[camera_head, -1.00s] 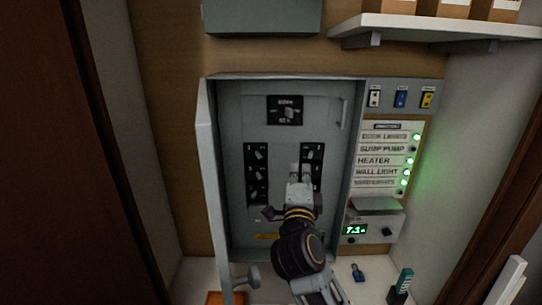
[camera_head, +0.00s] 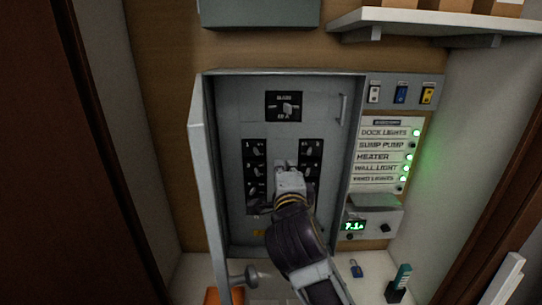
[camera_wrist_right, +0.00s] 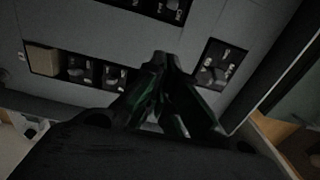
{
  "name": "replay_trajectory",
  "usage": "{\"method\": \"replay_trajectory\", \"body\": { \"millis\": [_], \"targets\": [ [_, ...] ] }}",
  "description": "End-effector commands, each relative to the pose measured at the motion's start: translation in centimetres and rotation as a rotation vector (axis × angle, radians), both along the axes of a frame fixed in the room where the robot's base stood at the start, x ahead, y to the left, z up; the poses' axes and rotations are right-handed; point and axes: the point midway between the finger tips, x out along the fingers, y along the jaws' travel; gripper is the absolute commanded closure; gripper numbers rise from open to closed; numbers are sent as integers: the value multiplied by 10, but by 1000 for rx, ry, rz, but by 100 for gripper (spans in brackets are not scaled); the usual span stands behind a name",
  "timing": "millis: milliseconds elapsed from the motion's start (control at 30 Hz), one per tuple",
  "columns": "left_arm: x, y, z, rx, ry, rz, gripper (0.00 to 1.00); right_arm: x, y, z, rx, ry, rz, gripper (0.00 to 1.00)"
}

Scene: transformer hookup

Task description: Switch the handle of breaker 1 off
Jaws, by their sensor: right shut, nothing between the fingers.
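The open grey breaker panel (camera_head: 300,228) holds a left breaker column (camera_head: 253,172) and a right breaker column (camera_head: 312,155), both black with small grey handles. The top-left handle (camera_head: 257,151) sits beside a label that looks like 1; its exact throw is too small to tell. My right gripper (camera_head: 281,166) is shut and empty, in front of the plate between the columns. It hides part of the lower panel. In the right wrist view its closed fingertips (camera_wrist_right: 166,62) lie between two black breaker strips; I cannot tell whether they touch anything. My left gripper is not in view.
The panel door (camera_head: 205,170) hangs open at the left. A main switch (camera_head: 285,107) sits above the columns. At the right are a label board (camera_head: 378,157) with several green lamps, coloured switches (camera_head: 401,95) and a box with a display (camera_head: 355,226). A shelf (camera_head: 440,22) juts out above.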

Motion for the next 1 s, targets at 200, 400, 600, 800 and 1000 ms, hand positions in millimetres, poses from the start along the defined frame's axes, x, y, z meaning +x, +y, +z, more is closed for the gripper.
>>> {"method": "replay_trajectory", "body": {
  "millis": [200,400,600,800,1000],
  "targets": [
    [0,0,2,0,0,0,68,7,0,1,-1,-1,-1,100],
    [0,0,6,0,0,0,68,23,0,1,-2,-1,-2,100],
    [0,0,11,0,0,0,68,45,0,2,-1,-1,-2,100],
    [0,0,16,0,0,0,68,67,1,2,-1,-1,-2,100],
    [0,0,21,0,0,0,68,87,1,1,-1,1,-1,100]
  ]
}}
